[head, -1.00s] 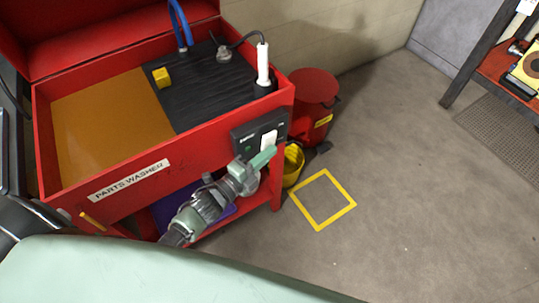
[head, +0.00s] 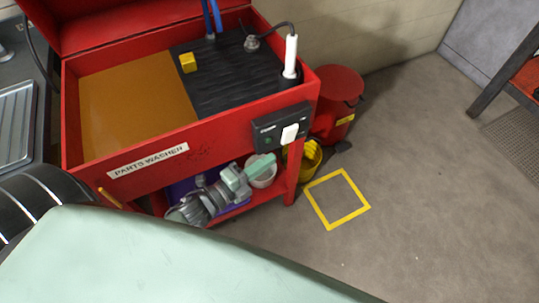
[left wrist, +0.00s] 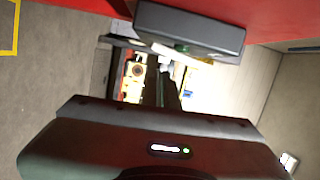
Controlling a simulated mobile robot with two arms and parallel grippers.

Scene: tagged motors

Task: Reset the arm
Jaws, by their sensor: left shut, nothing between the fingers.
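In the left wrist view the dark box (left wrist: 190,32) shows at the top, close to the camera. My right gripper is in no view.
A yellow square (head: 363,208) marks clear floor. A dark counter (head: 32,160) is at left.

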